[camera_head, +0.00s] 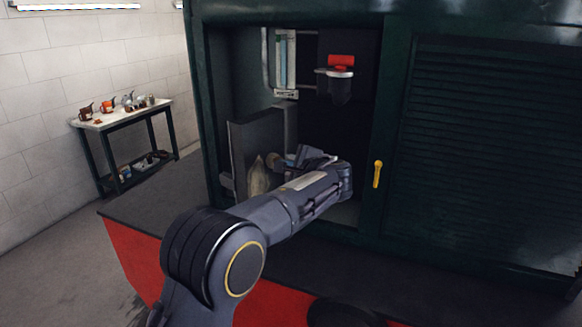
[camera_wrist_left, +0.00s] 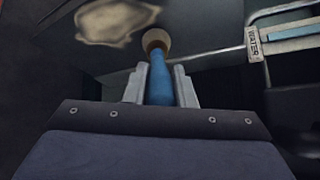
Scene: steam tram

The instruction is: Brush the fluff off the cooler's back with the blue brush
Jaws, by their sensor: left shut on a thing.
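My left arm reaches into the open cabinet, and my left gripper (camera_head: 298,158) is inside it, partly hidden by my own wrist. In the left wrist view the gripper (camera_wrist_left: 160,78) is shut on the blue handle of the brush (camera_wrist_left: 160,88). The brush's pale round head points away from the jaws. The cooler is a grey upright panel (camera_head: 252,135) in the cabinet. A beige patch of fluff (camera_head: 259,179) is low on it. In the wrist view the fluff (camera_wrist_left: 112,20) lies just left of the brush head. I cannot tell whether the bristles touch the surface. My right gripper is not in view.
A gauge glass marked WATER (camera_wrist_left: 253,42) is right of the brush; it also shows in the head view (camera_head: 285,65). A red-topped fitting (camera_head: 341,62) hangs at upper right inside. The cabinet's right post carries a yellow handle (camera_head: 377,174). A side table (camera_head: 125,117) stands far left.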

